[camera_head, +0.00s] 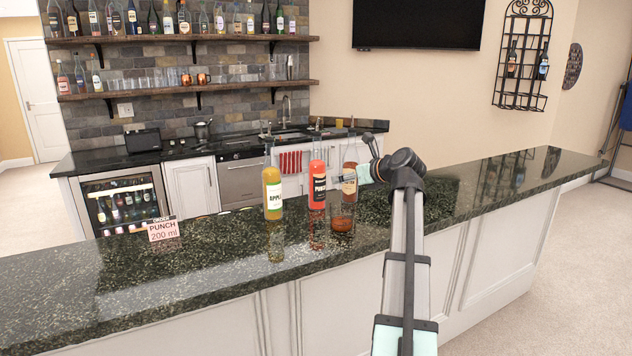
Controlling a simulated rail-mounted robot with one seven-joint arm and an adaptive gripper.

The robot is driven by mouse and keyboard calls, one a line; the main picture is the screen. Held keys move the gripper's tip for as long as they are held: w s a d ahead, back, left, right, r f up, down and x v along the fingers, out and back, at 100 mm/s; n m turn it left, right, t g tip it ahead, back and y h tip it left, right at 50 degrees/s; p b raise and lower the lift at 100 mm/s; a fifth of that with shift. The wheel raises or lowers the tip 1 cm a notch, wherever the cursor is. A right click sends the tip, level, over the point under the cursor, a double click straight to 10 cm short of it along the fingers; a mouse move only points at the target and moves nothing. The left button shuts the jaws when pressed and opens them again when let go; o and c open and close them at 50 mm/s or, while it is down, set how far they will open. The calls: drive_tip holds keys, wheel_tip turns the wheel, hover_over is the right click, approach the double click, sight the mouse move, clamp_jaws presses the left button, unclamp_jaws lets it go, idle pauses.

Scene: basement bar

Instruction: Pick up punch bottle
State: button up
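The punch bottle (317,190) stands upright on the dark granite counter, red with a black label band. A yellow apple bottle (272,194) stands just left of it. An amber bottle with a pale label (349,186) stands just right of it. My arm rises from the bottom right, and my gripper (367,163) is at its far end, right of the bottles and apart from the punch bottle. The fingers are small and partly hidden, so I cannot tell whether they are open.
An order sign (163,230) reading "PUNCH 200 ml" stands at the left. The counter (130,290) is clear at the left front and toward the right. Shelves of bottles (180,38) hang on the back wall.

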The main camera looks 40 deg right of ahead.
sight(323, 177)
drive_tip(key=p+x, duration=0.2)
drive_tip(key=x, duration=0.9)
drive_tip(key=shift+w, duration=0.1)
drive_tip(key=x, duration=0.1)
drive_tip(key=p+x, duration=0.1)
drive_tip(key=x, duration=0.2)
drive_tip(key=shift+w+d+r, duration=0.1)
drive_tip(key=shift+w+d, duration=0.15)
drive_tip(key=shift+d, duration=0.05)
drive_tip(key=shift+w+f, duration=0.25)
drive_tip(key=shift+w, duration=0.1)
drive_tip(key=shift+c, duration=0.3)
clamp_jaws()
